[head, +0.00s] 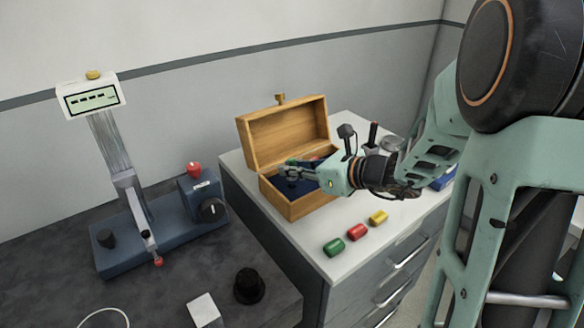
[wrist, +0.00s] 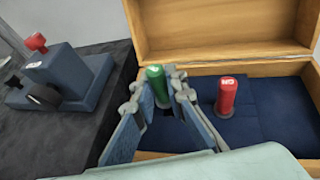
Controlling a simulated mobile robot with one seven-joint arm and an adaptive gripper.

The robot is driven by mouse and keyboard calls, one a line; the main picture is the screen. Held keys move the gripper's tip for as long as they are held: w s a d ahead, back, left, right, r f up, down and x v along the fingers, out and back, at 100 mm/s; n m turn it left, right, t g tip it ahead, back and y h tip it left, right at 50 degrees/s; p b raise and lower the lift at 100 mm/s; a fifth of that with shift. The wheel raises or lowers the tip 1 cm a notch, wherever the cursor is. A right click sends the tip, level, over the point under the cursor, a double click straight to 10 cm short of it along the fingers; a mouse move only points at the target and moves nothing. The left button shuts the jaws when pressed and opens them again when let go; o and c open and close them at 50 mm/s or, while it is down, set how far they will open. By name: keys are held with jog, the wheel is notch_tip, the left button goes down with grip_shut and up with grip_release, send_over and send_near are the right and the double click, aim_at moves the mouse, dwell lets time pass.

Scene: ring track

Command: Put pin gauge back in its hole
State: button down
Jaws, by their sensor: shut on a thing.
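My gripper (wrist: 158,88) is shut on a green-topped pin gauge (wrist: 155,84) at the left part of the open wooden box (wrist: 225,68). In the head view my gripper (head: 289,171) reaches over the box (head: 289,207) from the right. A red-topped pin gauge (wrist: 227,96) stands upright in the dark blue insert (wrist: 265,110), to the right of the green one. The lower part of the green pin gauge is hidden by the fingers, so I cannot tell whether it is in a hole.
Green (head: 334,246), red (head: 356,231) and yellow (head: 378,217) cylinders lie in front of the box on the cabinet top. A blue measuring stand (head: 140,235) with a display is on the dark table at left. The raised lid (head: 288,133) stands behind the box.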

jog(key=shift+f+b, duration=1.05)
jog(key=shift+f, duration=0.15)
jog(key=c, duration=1.9)
grip_release()
jog(key=v, duration=1.2)
jog(key=shift+r, duration=0.1)
